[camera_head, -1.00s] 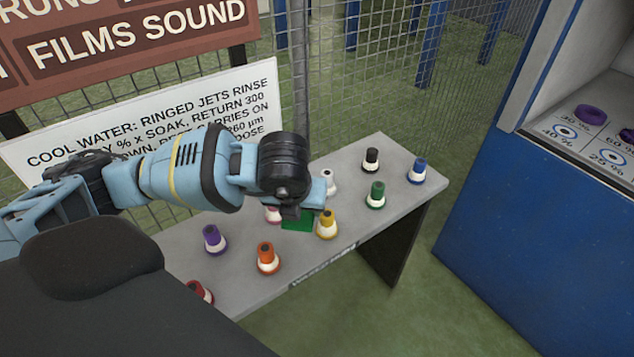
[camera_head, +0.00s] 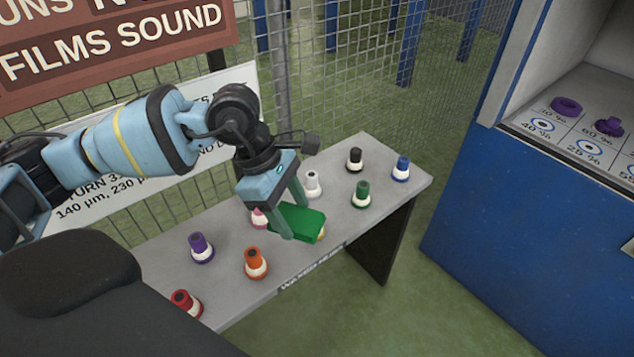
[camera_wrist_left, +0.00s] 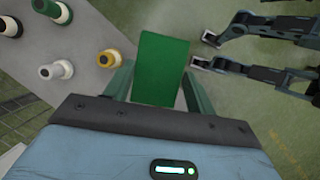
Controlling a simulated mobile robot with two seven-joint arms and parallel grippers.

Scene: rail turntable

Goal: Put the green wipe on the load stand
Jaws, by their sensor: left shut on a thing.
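The green wipe (camera_head: 303,224) is a flat green block in the camera_head view. My left gripper (camera_head: 292,214) is shut on it, with one finger on either side, and holds it above the grey bench. In the left wrist view the wipe (camera_wrist_left: 161,68) stands out between the two green fingers of the left gripper (camera_wrist_left: 158,85). The wipe hides most of a yellow bottle in the camera_head view. I cannot pick out the load stand in these frames.
The grey bench (camera_head: 228,290) carries several bottles, among them orange (camera_head: 256,263), purple (camera_head: 201,248) and green (camera_head: 361,194). The yellow bottle (camera_wrist_left: 108,59) is close to my left gripper. A blue cabinet (camera_head: 500,215) with purple rings (camera_head: 566,105) is at right. Wire fence stands behind.

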